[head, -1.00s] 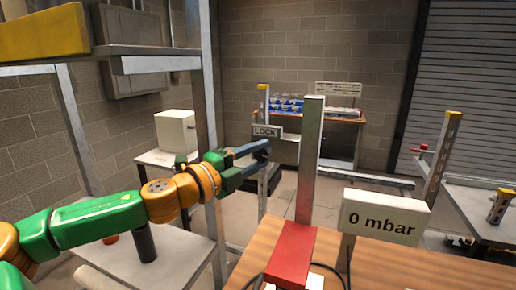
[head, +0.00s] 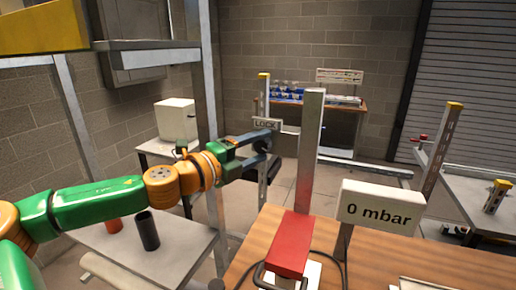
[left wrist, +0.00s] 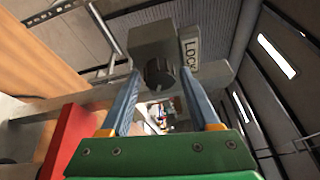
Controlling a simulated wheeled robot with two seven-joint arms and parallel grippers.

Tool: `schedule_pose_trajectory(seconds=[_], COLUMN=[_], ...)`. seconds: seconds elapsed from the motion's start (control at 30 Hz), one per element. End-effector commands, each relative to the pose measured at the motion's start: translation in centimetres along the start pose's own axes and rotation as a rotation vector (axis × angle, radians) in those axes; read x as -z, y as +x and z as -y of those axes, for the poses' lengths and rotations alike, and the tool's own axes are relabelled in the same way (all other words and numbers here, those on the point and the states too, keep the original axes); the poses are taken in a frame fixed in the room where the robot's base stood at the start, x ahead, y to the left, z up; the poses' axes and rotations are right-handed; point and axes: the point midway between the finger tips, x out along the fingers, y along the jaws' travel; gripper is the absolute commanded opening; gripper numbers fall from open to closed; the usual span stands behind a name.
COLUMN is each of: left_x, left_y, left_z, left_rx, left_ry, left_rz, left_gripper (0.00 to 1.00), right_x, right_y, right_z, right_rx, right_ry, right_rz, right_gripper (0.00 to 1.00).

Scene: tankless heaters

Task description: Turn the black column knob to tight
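The black column knob (left wrist: 160,72) is round and dark and sits on a grey block beneath the LOCK sign (left wrist: 190,52). In the left wrist view it lies ahead, between my two blue-grey fingers. In the head view my left gripper (head: 264,146) is open, just below the LOCK sign (head: 266,123) on the column. The knob is mostly hidden there by the fingers. In the left wrist view the fingers (left wrist: 160,85) stand apart on either side of the knob; I cannot tell whether they touch it. My right gripper is not in view.
A red block with a metal post (head: 312,150) stands on the wooden table at the right of my left arm. A "0 mbar" display (head: 379,206) is beside it. A grey shelf upright (head: 209,110) stands close behind my forearm.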

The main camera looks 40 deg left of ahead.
Motion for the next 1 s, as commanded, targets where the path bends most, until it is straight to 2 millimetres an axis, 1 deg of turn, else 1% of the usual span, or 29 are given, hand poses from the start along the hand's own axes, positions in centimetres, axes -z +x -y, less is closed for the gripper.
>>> schedule_pose_trajectory(seconds=[0.3,0.37,0.47,0.57,0.73,0.8,0.9,1.0], left_x=[0.0,0.1,0.2,0.2,0.0,0.0,0.0,0.0], left_y=[0.0,-0.1,-0.7,-1.8,-4.7,-5.8,-6.8,-7.1], left_z=[-0.1,-0.1,-0.3,-0.5,-0.7,-0.5,-0.3,-0.1], left_rx=[-0.001,0.000,0.003,0.004,0.002,0.002,0.000,-0.001], left_ry=[-0.001,0.000,0.005,0.005,0.004,0.005,0.000,-0.001], left_rz=[-0.001,-0.002,-0.005,-0.002,0.004,0.003,0.001,-0.001], left_gripper=[0.73,0.73,0.73,0.73,0.73,0.73,0.73,0.73], right_x=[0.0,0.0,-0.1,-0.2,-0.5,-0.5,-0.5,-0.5], right_y=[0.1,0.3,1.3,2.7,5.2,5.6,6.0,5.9], right_z=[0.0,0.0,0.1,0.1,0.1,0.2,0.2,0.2], right_rx=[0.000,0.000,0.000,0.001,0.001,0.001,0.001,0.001], right_ry=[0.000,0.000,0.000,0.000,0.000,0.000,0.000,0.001], right_rz=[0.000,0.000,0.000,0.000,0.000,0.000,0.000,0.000], right_gripper=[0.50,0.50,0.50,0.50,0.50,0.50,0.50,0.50])
